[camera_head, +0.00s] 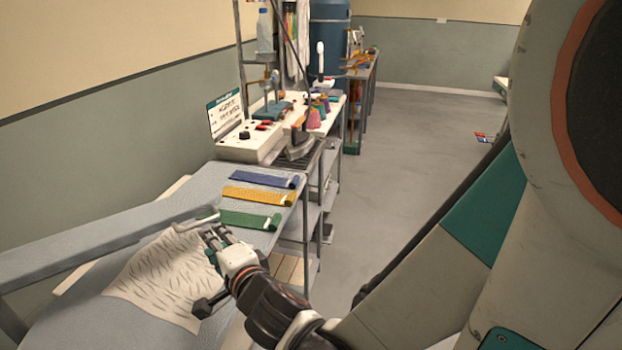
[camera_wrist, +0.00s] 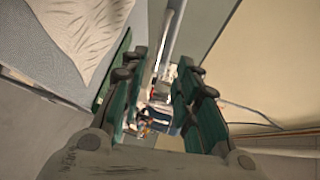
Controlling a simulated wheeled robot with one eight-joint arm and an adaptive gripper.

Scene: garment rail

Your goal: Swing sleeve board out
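The sleeve board (camera_head: 100,238) is a long, narrow, light-blue padded arm. It reaches from the left edge across the ironing table (camera_head: 75,325), and its narrow end lies beside my gripper. A short grey bar like a handle (camera_head: 196,222) is at that end. My gripper (camera_head: 214,238) is at the bar, above the table. In the wrist view the two green-padded fingers (camera_wrist: 158,95) stand apart, and a grey rod (camera_wrist: 173,38) shows in line with the gap between them. I cannot tell whether the fingers touch it.
A pale patterned cloth (camera_head: 160,280) lies on the table under my gripper. Green (camera_head: 250,219), yellow (camera_head: 258,195) and blue (camera_head: 265,179) rolled strips lie behind. An iron (camera_head: 300,146) and a white control box (camera_head: 248,145) stand farther back. The floor (camera_head: 420,130) to the right is open.

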